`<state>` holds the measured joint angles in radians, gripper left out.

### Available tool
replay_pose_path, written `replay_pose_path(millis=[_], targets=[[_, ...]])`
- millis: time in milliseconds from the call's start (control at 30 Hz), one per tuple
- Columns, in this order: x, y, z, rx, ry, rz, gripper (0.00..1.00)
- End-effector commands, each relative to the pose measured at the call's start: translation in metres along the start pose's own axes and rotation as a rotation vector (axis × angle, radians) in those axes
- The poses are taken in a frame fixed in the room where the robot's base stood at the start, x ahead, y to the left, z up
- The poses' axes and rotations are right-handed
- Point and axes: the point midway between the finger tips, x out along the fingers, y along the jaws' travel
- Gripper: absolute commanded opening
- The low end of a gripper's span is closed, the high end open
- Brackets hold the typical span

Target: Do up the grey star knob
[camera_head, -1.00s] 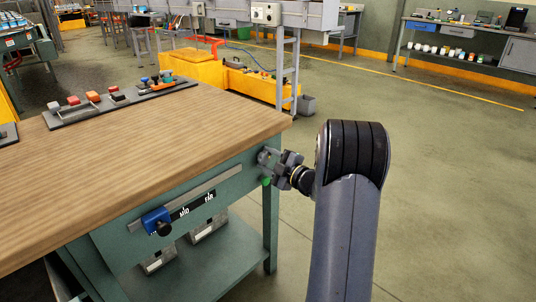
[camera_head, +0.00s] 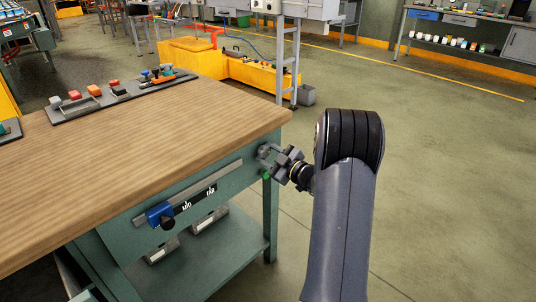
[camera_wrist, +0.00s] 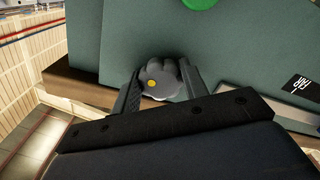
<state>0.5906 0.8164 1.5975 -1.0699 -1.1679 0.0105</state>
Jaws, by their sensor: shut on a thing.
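The grey star knob (camera_wrist: 160,80) sits on the green front panel of the workbench, near its right corner. In the wrist view its lobed grey body shows with a small yellow spot on its face. My gripper (camera_wrist: 157,88) has one finger on each side of the knob and is shut on it. In the head view my gripper (camera_head: 270,154) is at the panel's right end, just below the wooden top, and its fingers mostly hide the knob.
A green round part (camera_wrist: 200,3) is close to the knob. A blue slider (camera_head: 160,214) on a rail with MID and FAR labels (camera_head: 196,200) is to the left. The wooden benchtop (camera_head: 150,140) overhangs the panel. A tray of colored parts (camera_head: 68,113) lies at the back. Open floor is on the right.

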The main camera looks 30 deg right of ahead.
Motion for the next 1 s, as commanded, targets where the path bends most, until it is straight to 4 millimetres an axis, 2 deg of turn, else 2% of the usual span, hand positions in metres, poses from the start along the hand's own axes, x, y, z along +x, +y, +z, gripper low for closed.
replay_pose_path(millis=[167,200,433,767,867,1000], targets=[[-0.002,-0.003,0.004,0.007,-0.009,-0.004,0.19],[-0.002,-0.003,0.004,0.007,-0.009,-0.004,0.44],[-0.001,-0.002,0.002,0.003,-0.005,-0.002,0.63],[-0.006,0.0,0.001,0.0,-0.003,0.0,0.64],[-0.019,0.001,0.001,0.001,-0.005,0.002,0.64],[-0.048,0.001,0.001,0.002,-0.006,0.003,0.64]])
